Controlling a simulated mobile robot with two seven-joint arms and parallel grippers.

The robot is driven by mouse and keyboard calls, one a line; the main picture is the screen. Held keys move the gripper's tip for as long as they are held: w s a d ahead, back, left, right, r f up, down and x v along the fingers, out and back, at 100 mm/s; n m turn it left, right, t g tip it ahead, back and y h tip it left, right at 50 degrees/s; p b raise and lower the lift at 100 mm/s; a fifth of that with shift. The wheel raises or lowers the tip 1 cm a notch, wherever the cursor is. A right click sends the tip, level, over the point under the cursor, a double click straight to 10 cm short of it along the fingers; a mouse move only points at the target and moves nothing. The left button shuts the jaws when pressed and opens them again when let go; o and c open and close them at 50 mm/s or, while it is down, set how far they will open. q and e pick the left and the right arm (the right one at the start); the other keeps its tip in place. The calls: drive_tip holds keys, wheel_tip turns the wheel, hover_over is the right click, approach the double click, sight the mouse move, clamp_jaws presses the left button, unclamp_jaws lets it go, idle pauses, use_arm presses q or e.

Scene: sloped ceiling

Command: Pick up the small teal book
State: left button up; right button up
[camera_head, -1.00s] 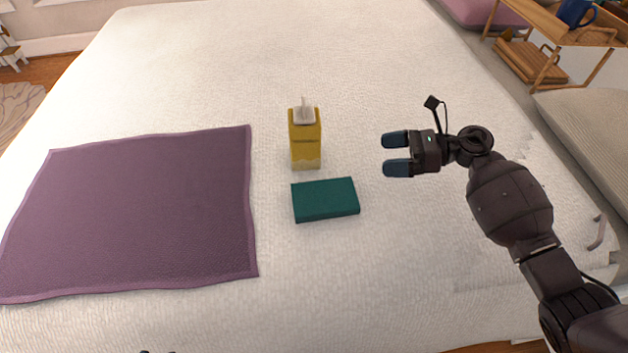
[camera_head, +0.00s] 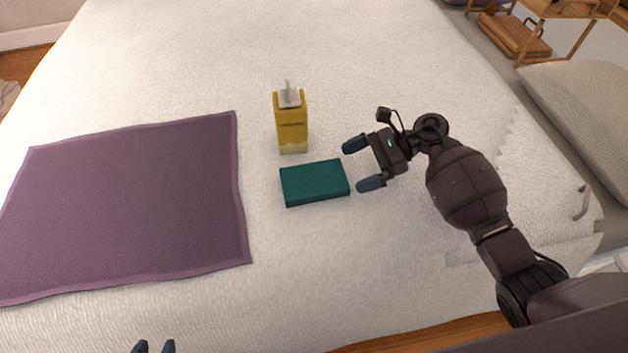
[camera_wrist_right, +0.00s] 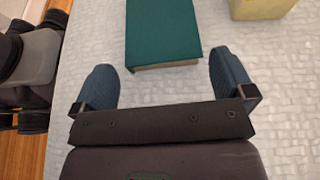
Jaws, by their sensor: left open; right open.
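The small teal book (camera_head: 314,182) lies flat on the white bed cover, to the right of the purple cloth. My right gripper (camera_head: 358,168) is open and empty, just to the right of the book, with its fingers pointing at the book's right end. In the right wrist view the book (camera_wrist_right: 162,32) lies ahead of the gap between the two open fingers (camera_wrist_right: 163,80), its near end close to the fingertips. My left gripper (camera_head: 153,347) shows only its fingertips at the bottom edge, apart from each other and far from the book.
A yellow carton (camera_head: 291,124) with a white top stands just behind the book; its base also shows in the right wrist view (camera_wrist_right: 262,8). The purple cloth (camera_head: 125,205) lies flat at left. A grey pillow (camera_head: 585,105) and wooden shelf (camera_head: 545,50) are at right.

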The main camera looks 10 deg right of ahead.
sight(334, 175)
drive_tip(key=shift+x, duration=2.5)
drive_tip(key=shift+w, duration=0.1)
drive_tip(key=shift+c, duration=0.5)
drive_tip(key=c, duration=0.6)
